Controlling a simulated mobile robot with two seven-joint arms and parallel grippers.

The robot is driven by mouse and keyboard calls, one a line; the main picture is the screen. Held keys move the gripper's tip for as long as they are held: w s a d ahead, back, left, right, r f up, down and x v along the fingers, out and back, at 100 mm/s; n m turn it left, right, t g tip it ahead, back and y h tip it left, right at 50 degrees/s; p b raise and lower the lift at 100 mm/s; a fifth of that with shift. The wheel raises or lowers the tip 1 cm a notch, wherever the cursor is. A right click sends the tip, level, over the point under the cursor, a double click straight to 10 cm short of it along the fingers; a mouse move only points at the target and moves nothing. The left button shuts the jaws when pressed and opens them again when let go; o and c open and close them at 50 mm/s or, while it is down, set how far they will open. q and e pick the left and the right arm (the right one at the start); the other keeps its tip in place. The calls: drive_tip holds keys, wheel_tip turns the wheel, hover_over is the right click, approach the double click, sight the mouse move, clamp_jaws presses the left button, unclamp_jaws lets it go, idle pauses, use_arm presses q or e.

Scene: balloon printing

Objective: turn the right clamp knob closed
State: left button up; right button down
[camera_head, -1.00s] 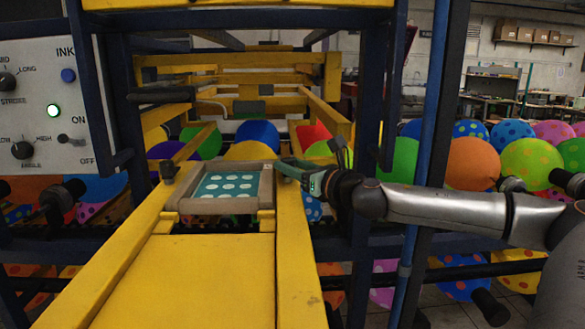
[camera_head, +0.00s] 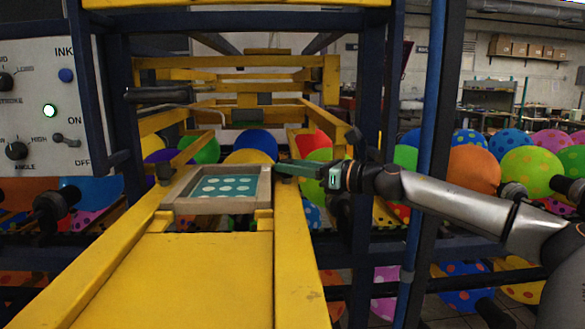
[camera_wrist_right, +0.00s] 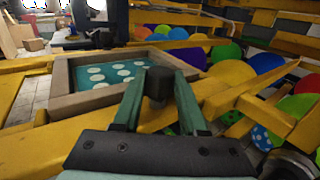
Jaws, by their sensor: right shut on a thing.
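The right clamp knob (camera_wrist_right: 159,84) is a black knob on a short stem at the near corner of the wooden screen frame. My right gripper (camera_wrist_right: 157,92) has its two green fingers on either side of this knob, shut on it. In the head view the right gripper (camera_head: 282,169) reaches in from the right to the frame's right edge, and its fingers hide the knob. The wooden frame (camera_head: 216,207) holds a teal panel with white dots (camera_head: 224,186). The left clamp knob (camera_head: 165,173) stands at the frame's left side. My left gripper is not in view.
Yellow rails (camera_head: 296,262) run along both sides of the press bed. A dark blue post (camera_head: 368,90) and a blue pole (camera_head: 424,150) stand close to my right arm. A control panel (camera_head: 30,95) is at the left. Colored balloons (camera_head: 474,166) lie behind and below.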

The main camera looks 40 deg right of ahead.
drive_tip(key=shift+r, duration=0.1)
drive_tip(key=shift+c, duration=2.2)
unclamp_jaws()
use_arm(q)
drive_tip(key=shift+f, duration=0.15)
use_arm(e)
drive_tip(key=shift+s+d+f+b, duration=0.2)
drive_tip(key=shift+s+b, duration=0.3)
drive_tip(key=shift+b, duration=0.45)
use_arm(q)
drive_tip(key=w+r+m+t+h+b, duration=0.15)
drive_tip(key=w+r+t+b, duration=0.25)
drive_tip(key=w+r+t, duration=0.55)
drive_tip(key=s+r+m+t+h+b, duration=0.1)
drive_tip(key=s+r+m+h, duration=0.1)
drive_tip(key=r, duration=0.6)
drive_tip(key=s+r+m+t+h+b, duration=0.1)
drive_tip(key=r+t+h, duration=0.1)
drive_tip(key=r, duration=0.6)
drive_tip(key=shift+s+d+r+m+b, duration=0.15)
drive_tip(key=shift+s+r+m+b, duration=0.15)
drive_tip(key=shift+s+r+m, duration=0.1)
use_arm(e)
drive_tip(key=v, duration=1.1)
drive_tip(key=shift+s+r, duration=0.2)
